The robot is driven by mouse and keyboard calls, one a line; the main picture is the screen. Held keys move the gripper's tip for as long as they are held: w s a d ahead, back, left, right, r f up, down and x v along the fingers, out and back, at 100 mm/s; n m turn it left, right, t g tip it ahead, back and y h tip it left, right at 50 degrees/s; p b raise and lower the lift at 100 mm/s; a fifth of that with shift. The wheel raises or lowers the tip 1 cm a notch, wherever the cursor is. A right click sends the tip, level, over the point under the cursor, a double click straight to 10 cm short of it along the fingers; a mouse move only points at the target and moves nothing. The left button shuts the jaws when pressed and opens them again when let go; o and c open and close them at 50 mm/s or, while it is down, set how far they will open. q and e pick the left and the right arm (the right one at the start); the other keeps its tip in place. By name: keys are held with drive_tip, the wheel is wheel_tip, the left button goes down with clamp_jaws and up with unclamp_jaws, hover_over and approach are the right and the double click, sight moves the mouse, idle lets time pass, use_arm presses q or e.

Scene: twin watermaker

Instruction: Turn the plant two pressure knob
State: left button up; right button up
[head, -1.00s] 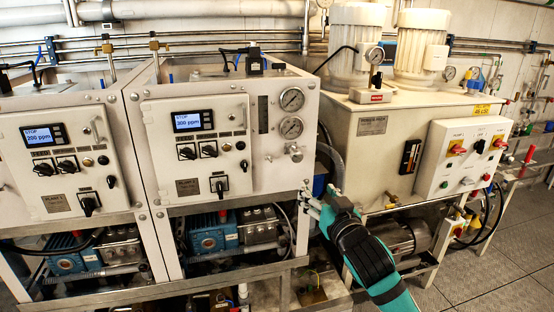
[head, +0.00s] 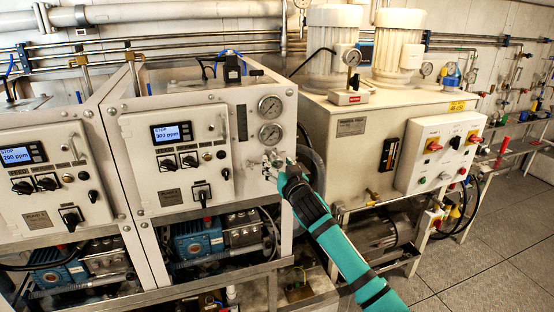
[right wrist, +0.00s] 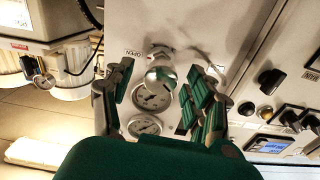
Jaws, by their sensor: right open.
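The plant two panel (head: 165,160) is the cabinet front whose display reads 300 ppm. Its pressure knob, a round silver knob (right wrist: 161,79), sticks out of the panel below two gauges (head: 270,119). My right gripper (head: 274,160) is at the panel's lower right and hides most of the knob in the head view. In the right wrist view, my right gripper (right wrist: 160,70) is open with one finger on each side of the knob. Gaps show between the fingers and the knob. My left gripper is not in view.
The plant one panel (head: 45,190) stands to the left, with a display reading 200 ppm. A beige power unit (head: 345,150) with white motors and a switch box (head: 440,150) stands to the right. Pumps and a metal frame lie below. Open floor (head: 490,250) is at right.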

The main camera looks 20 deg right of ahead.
drive_tip(key=shift+w+a, duration=0.1)
drive_tip(key=shift+w, duration=0.65)
clamp_jaws()
